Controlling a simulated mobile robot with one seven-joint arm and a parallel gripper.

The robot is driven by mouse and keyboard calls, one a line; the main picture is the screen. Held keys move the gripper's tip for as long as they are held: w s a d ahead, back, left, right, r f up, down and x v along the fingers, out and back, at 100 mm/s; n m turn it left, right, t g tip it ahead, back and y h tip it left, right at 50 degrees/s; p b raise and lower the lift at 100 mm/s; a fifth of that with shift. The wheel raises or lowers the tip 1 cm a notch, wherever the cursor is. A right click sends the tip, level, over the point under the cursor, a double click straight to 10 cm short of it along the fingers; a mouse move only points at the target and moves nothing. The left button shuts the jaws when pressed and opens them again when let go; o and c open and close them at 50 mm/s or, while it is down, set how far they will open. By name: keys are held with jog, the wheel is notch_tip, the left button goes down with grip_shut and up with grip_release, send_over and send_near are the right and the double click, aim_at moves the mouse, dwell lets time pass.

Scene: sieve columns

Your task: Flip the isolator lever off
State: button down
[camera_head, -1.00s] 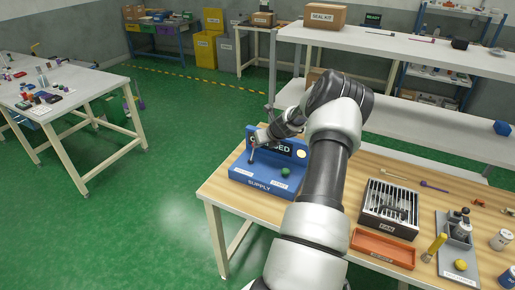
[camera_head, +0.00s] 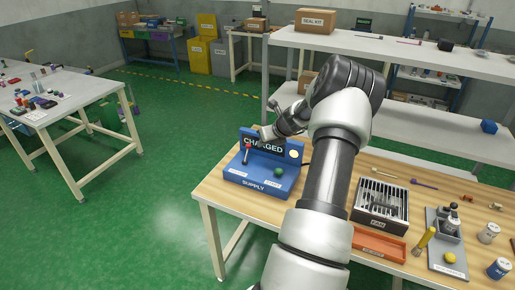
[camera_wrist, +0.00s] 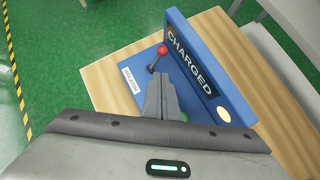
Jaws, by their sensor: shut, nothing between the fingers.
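The blue supply unit (camera_head: 262,183) stands at the left end of the wooden bench. Its back panel reads "CHARGED" (camera_head: 264,145). The isolator lever, a dark stem with a red ball knob (camera_wrist: 162,50), rises beside a label reading "isolator" (camera_wrist: 131,80); it also shows in the head view (camera_head: 247,149). My gripper (camera_wrist: 160,78) is shut and empty. In the wrist view its fingertips are close to the lever's base; I cannot tell whether they touch. In the head view my gripper is near the panel, to the right of the lever. A green button (camera_head: 278,172) sits on the unit's right side.
A round pale lamp (camera_head: 294,153) is on the panel's right. To the right on the bench are a fan box (camera_head: 380,203), an orange tray (camera_head: 378,244) and a grey tray with small parts (camera_head: 436,262). A white shelf (camera_head: 430,120) stands behind.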

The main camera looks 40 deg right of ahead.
jog(key=shift+w+d+r+v, duration=0.1)
jog(key=shift+d+v, duration=0.05)
jog(key=shift+v, duration=0.75)
jog(key=shift+w+d+r+v, duration=0.1)
jog(key=shift+d+v, duration=0.05)
jog(key=shift+v, duration=0.7)
jog(key=shift+d+r+v, duration=0.1)
jog(key=shift+d+v, duration=0.05)
jog(key=shift+v, duration=0.75)
